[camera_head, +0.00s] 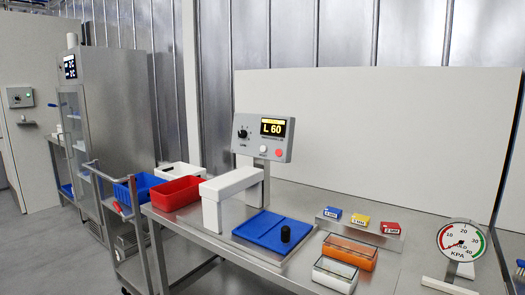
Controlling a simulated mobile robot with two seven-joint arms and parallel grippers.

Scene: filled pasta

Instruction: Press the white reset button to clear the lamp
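A grey control box (262,138) stands on a metal post at the back of the steel table. Its display (273,127) reads "L 60" in yellow. A black knob (242,133) is on the left of its face. A small white button (263,149) is low in the middle of the face, and a red round button or lamp (278,152) is to its right. I cannot tell whether the red one is lit. Neither of my grippers is in view, and nothing covers the box's face.
In front of the box are a white arch-shaped block (228,190) and a blue plate (262,228) with a black knob. A red bin (178,193) is left, orange (349,252) and white (335,274) boxes right. A pressure gauge (461,241) stands far right.

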